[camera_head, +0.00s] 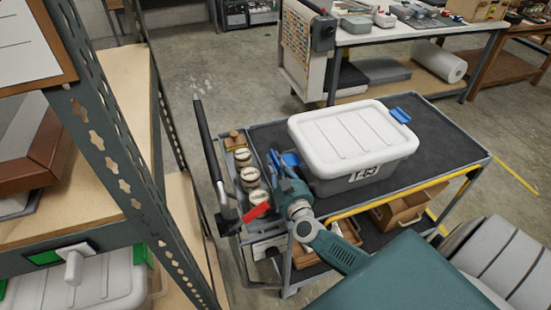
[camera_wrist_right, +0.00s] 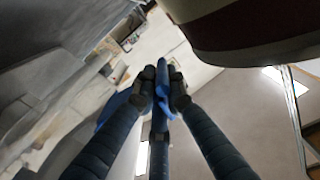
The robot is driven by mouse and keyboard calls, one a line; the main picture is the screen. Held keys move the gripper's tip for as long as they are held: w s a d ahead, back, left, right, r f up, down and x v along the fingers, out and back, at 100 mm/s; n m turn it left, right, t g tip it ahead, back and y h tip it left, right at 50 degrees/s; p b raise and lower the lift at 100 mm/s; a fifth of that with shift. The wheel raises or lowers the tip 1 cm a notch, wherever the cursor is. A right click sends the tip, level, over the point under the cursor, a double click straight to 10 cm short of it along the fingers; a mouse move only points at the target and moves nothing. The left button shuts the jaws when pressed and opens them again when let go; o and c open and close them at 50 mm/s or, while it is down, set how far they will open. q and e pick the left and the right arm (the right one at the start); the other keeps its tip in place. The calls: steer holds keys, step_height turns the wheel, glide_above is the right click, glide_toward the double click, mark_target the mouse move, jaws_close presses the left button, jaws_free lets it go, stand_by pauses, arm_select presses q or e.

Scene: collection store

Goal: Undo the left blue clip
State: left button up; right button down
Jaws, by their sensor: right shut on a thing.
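A grey box (camera_head: 362,165) with a white lid (camera_head: 352,136) stands on the top deck of a cart. The right blue clip (camera_head: 400,116) sits at the lid's right end. The left blue clip (camera_head: 290,159) shows at the box's left end, partly hidden by my right gripper (camera_head: 278,163). In the wrist view my right gripper (camera_wrist_right: 163,82) has its fingers closed on the blue clip (camera_wrist_right: 166,108). I cannot tell whether this clip is still hooked to the lid. The lid lies flat on the box. My left gripper is not in view.
The cart's dark top (camera_head: 440,145) is clear right of the box. Several round jars (camera_head: 250,178) and a red-tipped item (camera_head: 256,212) lie at its left end by the black handle (camera_head: 207,145). A metal shelf rack (camera_head: 112,150) stands close on the left.

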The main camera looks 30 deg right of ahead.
steer(key=shift+w+d+r, duration=0.1)
steer(key=shift+r, duration=0.3)
steer(key=c, duration=1.9)
jaws_free()
steer(key=shift+o, duration=0.5)
steer(key=shift+a+f, duration=0.1)
steer(key=shift+a, duration=0.1)
steer(key=v, duration=1.2)
steer(key=shift+c, duration=0.5)
